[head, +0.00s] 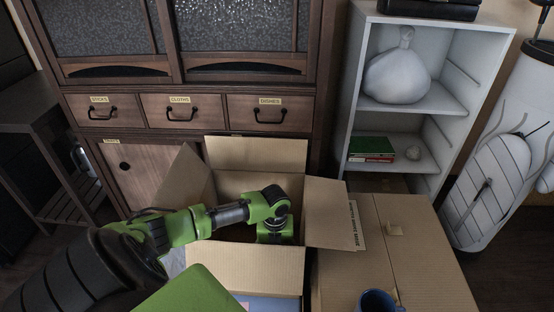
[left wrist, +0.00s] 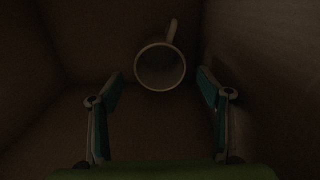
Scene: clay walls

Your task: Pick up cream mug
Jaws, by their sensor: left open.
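The cream mug (left wrist: 160,66) shows in the left wrist view, dim, at the upper middle. Its round mouth faces the camera and its handle points up in the picture. It is inside the open cardboard box (head: 250,268); in the head view it is hidden by the box and my arm. My left gripper (left wrist: 161,88) is open, one finger on each side below the mug in the picture, with nothing between the fingertips. In the head view the left arm reaches down into the box and the fingers are hidden. My right gripper is not in view.
The box's flaps stand open around my arm, one at the right (head: 332,214). A closed carton (head: 400,240) stands to the right with a blue mug (head: 378,301) on it. A wooden cabinet (head: 190,110) stands behind, and a white shelf (head: 425,95) at the back right.

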